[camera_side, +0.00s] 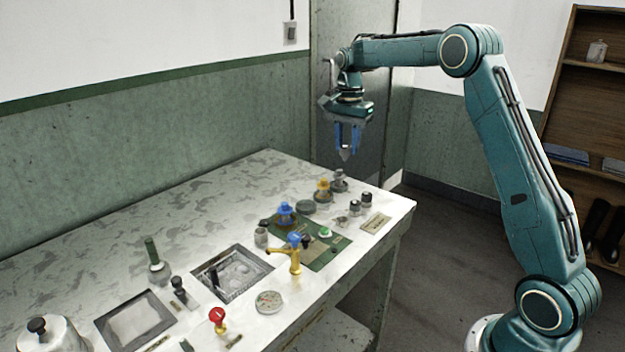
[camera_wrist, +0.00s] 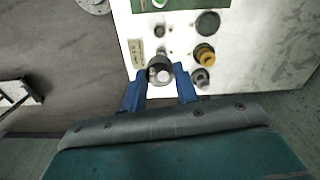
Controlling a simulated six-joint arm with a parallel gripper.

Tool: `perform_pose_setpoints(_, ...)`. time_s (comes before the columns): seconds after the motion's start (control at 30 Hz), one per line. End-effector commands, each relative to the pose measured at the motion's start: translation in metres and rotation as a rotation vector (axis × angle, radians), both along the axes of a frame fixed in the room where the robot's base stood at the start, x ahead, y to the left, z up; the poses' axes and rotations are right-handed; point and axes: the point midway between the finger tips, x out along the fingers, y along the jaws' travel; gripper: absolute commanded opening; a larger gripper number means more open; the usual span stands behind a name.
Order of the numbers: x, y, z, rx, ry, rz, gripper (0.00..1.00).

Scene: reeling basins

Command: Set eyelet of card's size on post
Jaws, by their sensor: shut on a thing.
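My gripper (camera_side: 347,142) is high above the far right end of the table, with its blue fingers pointing down. It is shut on a small grey piece (camera_side: 346,154), which looks pointed below. In the wrist view the piece (camera_wrist: 160,71) is round with a pale middle, between the blue fingertips; whether it is an eyelet I cannot tell. A small beige card (camera_side: 376,223) lies near the table's right edge and also shows in the wrist view (camera_wrist: 135,53); its marks are too small to read. I cannot tell which upright piece is the post.
A green mat (camera_side: 318,258) bears small pieces. Around it stand a yellow tap-like piece (camera_side: 295,262), a blue-topped piece (camera_side: 285,213), a yellow piece (camera_side: 323,191) and a dark round disc (camera_side: 306,207). A sunken basin (camera_side: 232,272) lies left. The table's back left is clear.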

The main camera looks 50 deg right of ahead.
Motion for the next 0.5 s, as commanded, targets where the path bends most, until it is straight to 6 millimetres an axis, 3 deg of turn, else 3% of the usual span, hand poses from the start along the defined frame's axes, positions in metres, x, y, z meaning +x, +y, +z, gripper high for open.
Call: perform_pose_setpoints(0.5,0.0079,0.0073,-0.0048,0.0,0.0,0.024,0.08)
